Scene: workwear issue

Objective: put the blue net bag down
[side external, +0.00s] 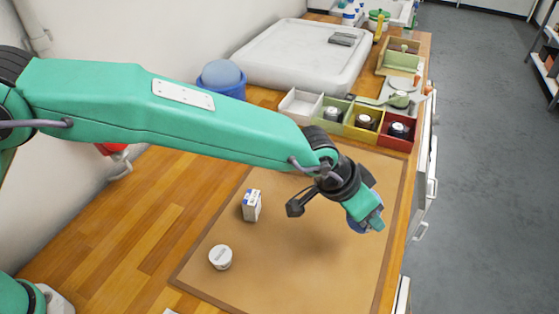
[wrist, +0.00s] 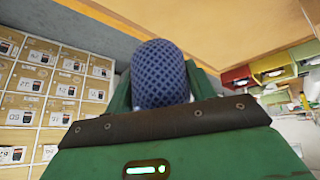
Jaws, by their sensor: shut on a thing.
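The blue net bag (wrist: 160,73) is a rounded, netted bundle. In the wrist view it sits between the two green fingers of my gripper (wrist: 160,90), which is shut on it. In the side view my gripper (side external: 368,212) hangs above the right part of the brown mat (side external: 310,265). Only a small blue edge of the bag (side external: 356,226) shows there, mostly hidden behind the gripper. A soft shadow lies on the mat below, and the bag looks clear of the surface.
A small white and blue box (side external: 251,206) and a white round tub (side external: 220,257) stand on the mat's left part. Coloured bins (side external: 362,136) line its far edge. A blue tub (side external: 222,82) and a large white tray (side external: 290,62) stand farther back. The mat's front middle is bare.

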